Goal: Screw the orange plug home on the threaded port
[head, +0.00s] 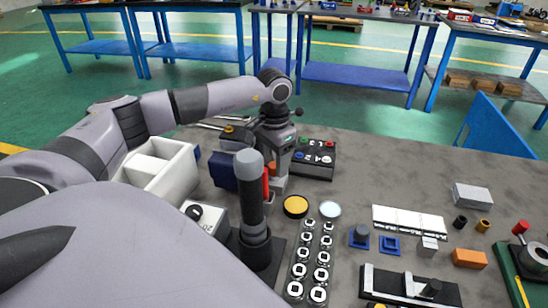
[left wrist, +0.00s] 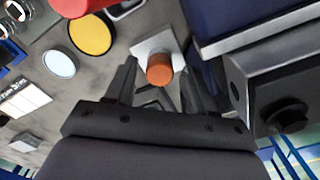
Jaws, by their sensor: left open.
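The orange plug (left wrist: 159,72) is a short cylinder standing over the light grey port block (left wrist: 150,46) in the left wrist view. In the head view, a little of the plug (head: 272,168) shows below my left wrist, with the block (head: 279,184) under it. My left gripper (left wrist: 158,92) is open, its two fingers on either side of the plug, pointing down at it. I cannot tell whether they touch it. In the head view the gripper (head: 277,166) is partly behind a dark upright post. The port's thread is hidden. My right gripper is not in view.
The dark post (head: 252,205) with a grey top stands close in front of the gripper. A red cylinder (head: 266,186) and a yellow disc (head: 295,206) are near the plug. A white bin (head: 160,170) is left; a button box (head: 315,157) is behind right.

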